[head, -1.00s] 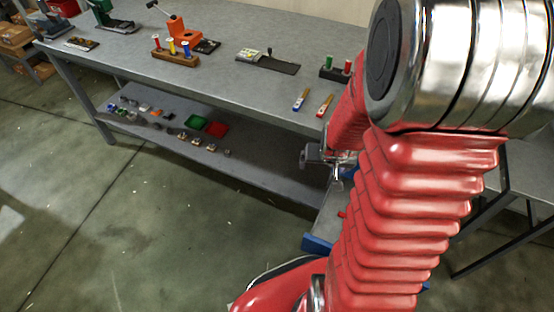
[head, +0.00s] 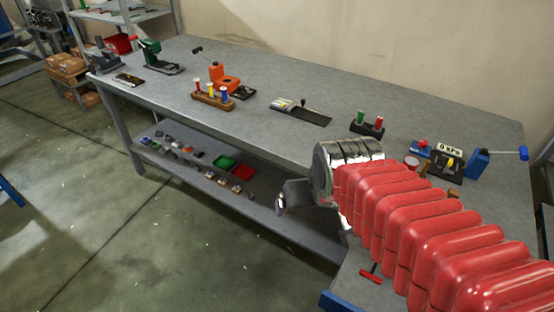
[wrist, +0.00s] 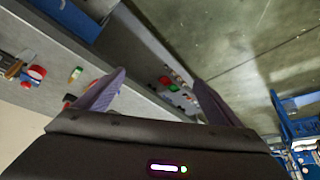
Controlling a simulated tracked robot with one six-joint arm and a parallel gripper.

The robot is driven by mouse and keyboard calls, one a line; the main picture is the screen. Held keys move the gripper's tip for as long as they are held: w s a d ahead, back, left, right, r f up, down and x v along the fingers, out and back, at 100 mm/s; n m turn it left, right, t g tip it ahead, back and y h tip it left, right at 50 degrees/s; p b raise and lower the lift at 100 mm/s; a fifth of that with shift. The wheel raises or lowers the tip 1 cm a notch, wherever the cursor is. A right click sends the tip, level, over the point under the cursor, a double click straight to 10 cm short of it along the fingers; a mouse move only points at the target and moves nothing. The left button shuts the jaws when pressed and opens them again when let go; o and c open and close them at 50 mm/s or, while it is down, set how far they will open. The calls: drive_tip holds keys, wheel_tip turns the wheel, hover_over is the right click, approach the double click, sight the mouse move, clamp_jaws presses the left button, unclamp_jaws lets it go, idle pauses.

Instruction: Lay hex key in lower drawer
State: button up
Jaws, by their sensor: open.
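A red-handled tool with a dark shaft, which looks like the hex key (head: 371,274), lies on a grey surface at the lower right of the head view, beside my arm. A blue edge (head: 338,301) shows at the front of that surface. I cannot tell whether it belongs to a drawer, and no drawer is clearly visible. My gripper (head: 283,197) is out in front of the bench's edge, to the left of the hex key and apart from it. In the wrist view its fingers (wrist: 158,78) are spread, with nothing between them.
The grey bench (head: 255,125) carries an orange device (head: 226,78), a wooden rack (head: 213,98), a black holder (head: 367,127) and a gauge (head: 446,158). The lower shelf (head: 205,173) holds small parts, a green tray (head: 225,162) and a red tray (head: 244,173).

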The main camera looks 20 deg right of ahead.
drive_tip(key=s+a+r+n, duration=0.1)
drive_tip(key=s+a+r, duration=0.2)
drive_tip(key=s+r, duration=0.1)
drive_tip(key=shift+s+a, duration=0.15)
drive_tip(key=shift+s, duration=0.3)
